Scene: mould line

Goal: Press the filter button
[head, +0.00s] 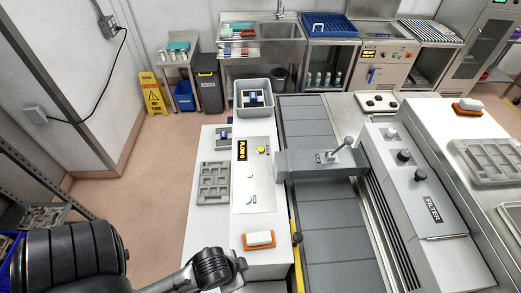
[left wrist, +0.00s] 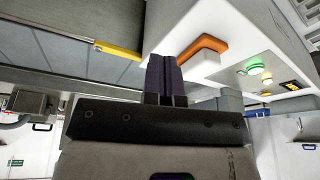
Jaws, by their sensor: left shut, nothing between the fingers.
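My left gripper (left wrist: 164,72) is shut and empty, apart from the buttons. In the head view my left arm reaches the counter's near end. My right gripper is not in view.
An orange-and-white block (head: 259,239) lies on the counter between my left arm and the panel. A grey mould tray (head: 214,182) lies left of the panel. A grey bin (head: 253,98) stands beyond it. A grey conveyor (head: 322,215) runs along the counter's right side.

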